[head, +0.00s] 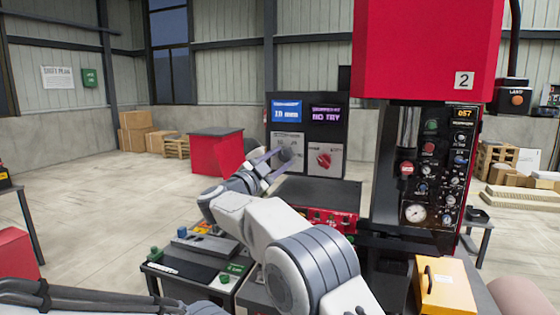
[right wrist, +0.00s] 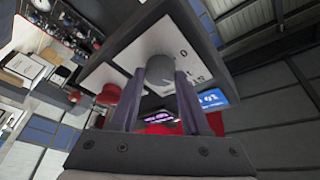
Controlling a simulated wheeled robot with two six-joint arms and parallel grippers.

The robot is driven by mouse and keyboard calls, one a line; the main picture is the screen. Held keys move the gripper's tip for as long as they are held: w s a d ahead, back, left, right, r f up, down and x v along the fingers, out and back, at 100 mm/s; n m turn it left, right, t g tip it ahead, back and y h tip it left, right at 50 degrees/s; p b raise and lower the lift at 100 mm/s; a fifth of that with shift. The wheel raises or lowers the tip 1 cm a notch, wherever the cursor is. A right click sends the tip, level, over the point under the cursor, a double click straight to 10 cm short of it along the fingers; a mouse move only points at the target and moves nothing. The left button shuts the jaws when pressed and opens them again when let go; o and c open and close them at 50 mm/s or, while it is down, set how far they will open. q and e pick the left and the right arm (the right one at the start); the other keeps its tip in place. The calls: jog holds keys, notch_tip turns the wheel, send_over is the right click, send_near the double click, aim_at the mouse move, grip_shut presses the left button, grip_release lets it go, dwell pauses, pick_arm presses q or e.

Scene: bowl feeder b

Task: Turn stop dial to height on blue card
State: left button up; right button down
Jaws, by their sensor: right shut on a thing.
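The blue card (head: 287,111) hangs at the top left of the dark board; its text reads like 10 or 18 mm. It also shows in the right wrist view (right wrist: 213,97). Below it is a white dial plate (head: 290,138) with a round grey dial (head: 287,153). My right gripper (head: 277,157) reaches this plate from the front. In the right wrist view, its two fingers (right wrist: 159,85) are closed on the sides of the grey dial (right wrist: 160,69). The dial's pointer and most of its scale are hidden or too small to read. My left gripper is not in view.
A purple display (head: 326,114) reading NO TRY is beside the blue card. Below it is a plate with a red knob (head: 323,159). The red press (head: 425,50) with its control panel stands at right.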

jog(key=shift+c, duration=1.8)
grip_release()
jog(key=shift+s, duration=0.1)
jog(key=shift+s+a+f+b, duration=0.2)
jog(key=shift+s+b, duration=0.05)
jog(key=shift+b, duration=0.1)
jog(key=b+v, duration=0.4)
jog(key=v, duration=0.5)
jog(key=shift+s+a, duration=0.15)
jog(key=shift+s, duration=0.15)
